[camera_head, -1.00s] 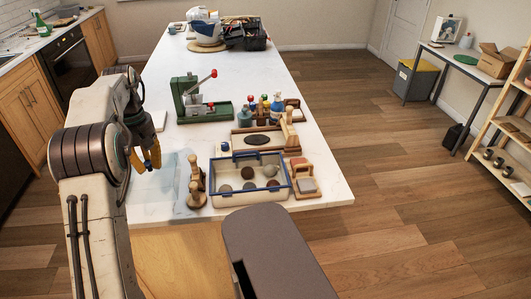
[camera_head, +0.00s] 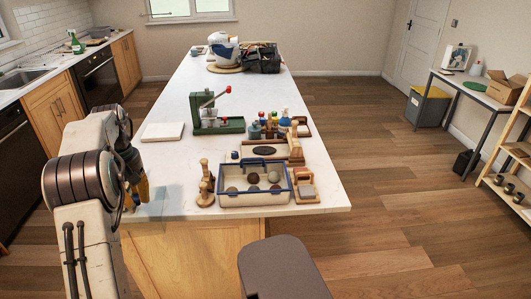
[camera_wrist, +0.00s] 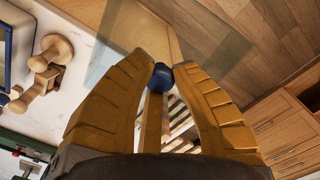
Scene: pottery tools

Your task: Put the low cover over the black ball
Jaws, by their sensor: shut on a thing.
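My gripper (camera_head: 141,192) is at the counter's near left corner, left of the blue-rimmed tray (camera_head: 228,200). In the wrist view its yellow fingers (camera_wrist: 160,72) are shut on a blue knob (camera_wrist: 160,78). A clear, see-through cover (camera_wrist: 215,62) spreads around the knob; in the head view it shows only faintly (camera_head: 153,208). Its full outline and height are hard to tell. Several round balls sit in the tray, among them a dark one (camera_head: 253,189) in the front row. I cannot tell for sure which ball is black.
A wooden stand (camera_head: 205,185) rises between my gripper and the tray. A small wooden block piece (camera_head: 305,187) is right of the tray. Behind are a board with a dark oval (camera_head: 264,150), a green press (camera_head: 218,125) and small bottles. A white slab (camera_head: 162,132) lies back left.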

